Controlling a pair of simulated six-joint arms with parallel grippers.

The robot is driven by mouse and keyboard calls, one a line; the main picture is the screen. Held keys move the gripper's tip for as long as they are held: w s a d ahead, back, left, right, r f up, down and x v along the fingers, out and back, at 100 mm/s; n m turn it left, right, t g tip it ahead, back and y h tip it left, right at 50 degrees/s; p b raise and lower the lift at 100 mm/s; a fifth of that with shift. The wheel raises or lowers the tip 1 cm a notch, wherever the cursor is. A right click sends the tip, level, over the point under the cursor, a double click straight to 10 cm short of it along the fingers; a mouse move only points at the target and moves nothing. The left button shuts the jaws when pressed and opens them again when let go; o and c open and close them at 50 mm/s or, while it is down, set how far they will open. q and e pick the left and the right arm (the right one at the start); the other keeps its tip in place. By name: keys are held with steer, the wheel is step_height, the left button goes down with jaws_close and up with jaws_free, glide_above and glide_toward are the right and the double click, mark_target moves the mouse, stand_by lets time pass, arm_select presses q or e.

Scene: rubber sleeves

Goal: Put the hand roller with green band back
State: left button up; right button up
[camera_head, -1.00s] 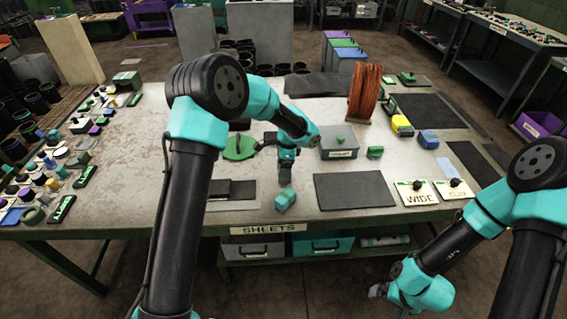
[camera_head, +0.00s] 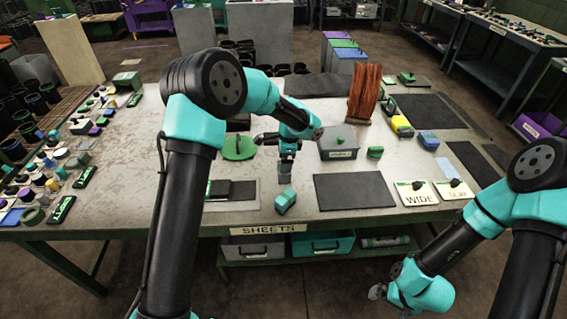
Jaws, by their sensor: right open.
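I cannot pick out the hand roller with green band for certain at this size. A small green item (camera_head: 375,152) sits on the table right of the grey lidded box (camera_head: 338,148). A teal and blue block-like piece (camera_head: 285,201) lies near the table's front edge. My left gripper (camera_head: 284,178) points down just above and behind that piece. Its fingers are too small and dark to tell whether they are open or hold something. My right gripper (camera_head: 377,291) is open, low in front of the table and away from everything on it.
A dark mat (camera_head: 354,191) lies right of the teal piece, with the WIDE card (camera_head: 416,194) beside it. Dark sheets (camera_head: 243,190) lie to the left. Many small parts line the left edge.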

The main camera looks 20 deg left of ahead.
arm_select(q)
step_height(320, 180, up, 9)
steer(key=d, duration=0.1)
steer(key=shift+w+d, duration=0.15)
steer(key=shift+w, duration=0.05)
stand_by(0.5)
